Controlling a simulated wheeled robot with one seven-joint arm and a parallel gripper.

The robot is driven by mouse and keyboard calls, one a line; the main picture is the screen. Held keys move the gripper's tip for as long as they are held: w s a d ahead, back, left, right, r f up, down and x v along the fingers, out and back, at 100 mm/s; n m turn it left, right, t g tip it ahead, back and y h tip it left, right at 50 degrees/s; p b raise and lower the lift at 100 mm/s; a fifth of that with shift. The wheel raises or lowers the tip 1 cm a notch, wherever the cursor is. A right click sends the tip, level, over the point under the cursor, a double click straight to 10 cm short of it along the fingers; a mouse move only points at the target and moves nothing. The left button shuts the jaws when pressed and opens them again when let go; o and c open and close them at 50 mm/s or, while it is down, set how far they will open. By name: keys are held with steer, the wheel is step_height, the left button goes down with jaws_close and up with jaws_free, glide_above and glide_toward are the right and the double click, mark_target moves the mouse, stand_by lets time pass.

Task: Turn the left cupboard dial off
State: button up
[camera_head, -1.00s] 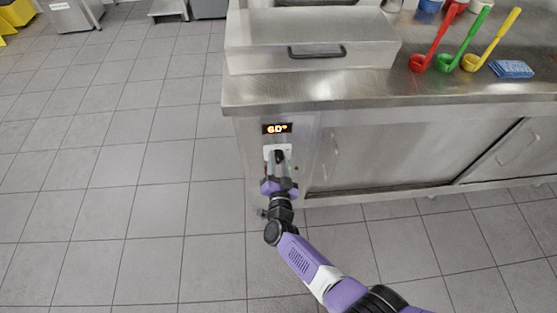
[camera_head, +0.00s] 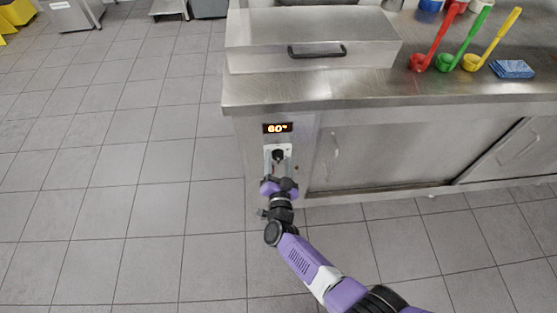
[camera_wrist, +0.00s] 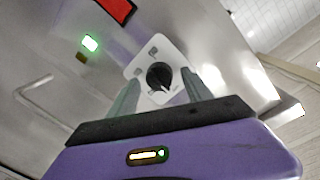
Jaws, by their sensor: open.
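The cupboard dial is a black round knob (camera_wrist: 159,77) on a white plate (camera_wrist: 172,58), on the left end of the metal cupboard front. My gripper (camera_wrist: 165,92) is open, with one finger on each side of the dial in the wrist view. I cannot tell whether the fingers touch the knob. In the head view my gripper (camera_head: 279,172) is in front of the plate's lower part. A green lit indicator (camera_wrist: 90,43) shows beside the dial in the wrist view.
A steel counter (camera_head: 330,92) juts out above the dial, carrying a lidded box (camera_head: 290,40), coloured ladles (camera_head: 438,45) and a blue sponge (camera_head: 512,69). Cupboard doors with handles (camera_head: 335,150) are to the right. The tiled floor (camera_head: 150,210) at left is clear.

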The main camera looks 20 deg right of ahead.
steer(key=p+v, duration=0.1)
steer(key=v, duration=0.6)
steer(key=shift+s+p, duration=0.25)
steer(key=shift+p, duration=0.1)
steer(key=shift+a, duration=0.1)
steer(key=s+a+r+n+t+y, duration=0.2)
steer(key=a+r+n+t+y, duration=0.25)
steer(key=r, duration=0.45)
steer(key=s+d+r+n+g, duration=0.2)
steer(key=s+r, duration=0.3)
steer(key=s, duration=0.6)
steer(key=s+d+r+n+g+y, duration=0.1)
steer(key=s+r, duration=0.5)
steer(key=s, duration=0.6)
steer(key=s+d+r+n+g+y, duration=0.1)
steer(key=s+d+r+n+g, duration=0.2)
steer(key=s+r, duration=0.3)
steer(key=shift+s+d+r, duration=0.2)
steer(key=shift+s+d, duration=0.45)
steer(key=shift+s, duration=2.05)
